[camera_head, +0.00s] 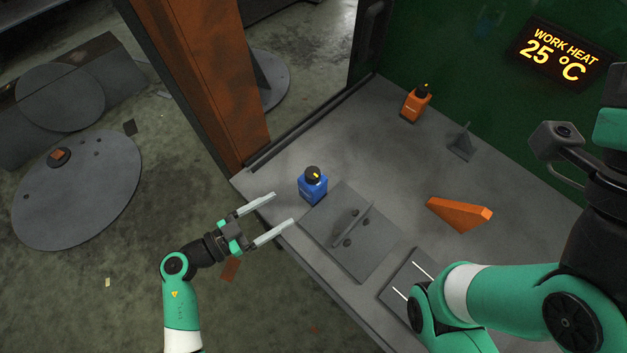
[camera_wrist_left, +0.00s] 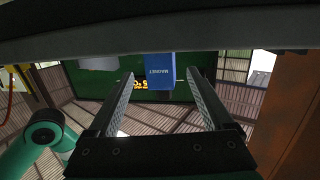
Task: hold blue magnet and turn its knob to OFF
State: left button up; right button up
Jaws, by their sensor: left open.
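The blue magnet (camera_head: 312,190) stands upright near the left edge of the grey table, with a black knob (camera_head: 313,172) on top that bears a yellow mark. My left gripper (camera_head: 284,209) is open and empty, with its fingers pointing toward the magnet from the lower left, a short gap away.
An orange magnet (camera_head: 415,104) stands at the back of the table (camera_head: 365,135). A grey plate with an upright fin (camera_head: 340,245) lies just right of the blue magnet. An orange wedge (camera_head: 460,213) and a small grey bracket (camera_head: 461,143) stand farther right. A rusty post (camera_head: 205,80) rises beside the table.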

aim_at(304, 195)
pick_arm(q)
jog(key=b+x, duration=0.4)
jog(key=x, duration=0.1)
jog(key=shift+w+d+f+b, duration=0.1)
jog(key=shift+d+f+b, duration=0.05)
jog(key=shift+f+b, duration=0.2)
jog(key=x, duration=0.1)
jog(key=p+x, duration=0.1)
jog(key=x, duration=0.1)
jog(key=shift+w+d+r, duration=0.2)
jog(key=shift+d+r, duration=0.05)
jog(key=shift+r, duration=0.15)
jog(key=shift+w+d+f, duration=0.1)
jog(key=shift+w+d, duration=0.25)
jog(key=shift+d, duration=0.1)
grip_shut()
